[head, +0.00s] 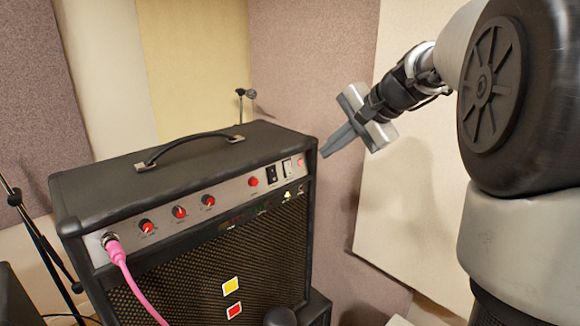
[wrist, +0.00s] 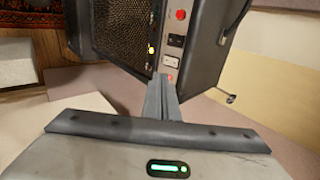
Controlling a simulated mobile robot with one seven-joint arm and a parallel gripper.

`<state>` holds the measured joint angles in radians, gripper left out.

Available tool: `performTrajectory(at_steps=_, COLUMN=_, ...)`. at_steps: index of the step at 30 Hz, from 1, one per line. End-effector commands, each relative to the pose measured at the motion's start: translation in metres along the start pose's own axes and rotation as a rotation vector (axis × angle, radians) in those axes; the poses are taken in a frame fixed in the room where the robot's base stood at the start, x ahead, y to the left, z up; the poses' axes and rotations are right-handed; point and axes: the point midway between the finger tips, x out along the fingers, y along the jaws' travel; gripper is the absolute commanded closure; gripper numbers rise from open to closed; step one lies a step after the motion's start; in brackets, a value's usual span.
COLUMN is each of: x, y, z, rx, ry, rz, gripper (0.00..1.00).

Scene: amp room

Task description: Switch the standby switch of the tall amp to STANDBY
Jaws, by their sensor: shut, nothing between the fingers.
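The tall amp (head: 190,215) is a black cabinet with a silver control panel along its upper front. Near the panel's right end are a black rocker switch (head: 271,173) and a white rocker switch (head: 287,168), with a red light (head: 301,162) beside them. The labels are too small to read. In the wrist view the black switch (wrist: 177,41) and white switch (wrist: 170,61) lie just beyond my fingertips. My gripper (head: 324,154) is shut and empty, just right of the panel's right end. I cannot tell whether it touches the amp.
A pink cable (head: 125,270) is plugged into the panel's left end. Several red knobs (head: 180,212) sit along the panel, and a handle (head: 190,145) rises from the amp's top. A thin black stand (head: 40,235) is at the left. Padded wall panels (head: 305,80) stand behind.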

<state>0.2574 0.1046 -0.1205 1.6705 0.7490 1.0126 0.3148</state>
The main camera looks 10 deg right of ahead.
Motion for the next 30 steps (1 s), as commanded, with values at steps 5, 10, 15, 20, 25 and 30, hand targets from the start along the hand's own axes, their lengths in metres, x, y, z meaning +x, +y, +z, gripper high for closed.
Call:
performTrajectory(at_steps=5, x=0.003, y=0.000, z=0.000, rx=-0.001, ry=-0.001, rz=0.001, gripper=1.00)
performTrajectory(at_steps=10, x=0.024, y=0.001, z=0.001, rx=-0.002, ry=-0.004, rz=0.003, gripper=1.00)
performTrajectory(at_steps=15, x=0.060, y=0.002, z=0.001, rx=-0.001, ry=-0.004, rz=0.004, gripper=1.00)
performTrajectory(at_steps=20, x=0.094, y=0.001, z=0.001, rx=-0.001, ry=-0.003, rz=0.003, gripper=1.00)
performTrajectory(at_steps=25, x=0.119, y=-0.009, z=0.002, rx=-0.003, ry=-0.003, rz=0.002, gripper=1.00)
performTrajectory(at_steps=30, x=0.133, y=-0.017, z=0.001, rx=-0.003, ry=-0.001, rz=0.001, gripper=1.00)
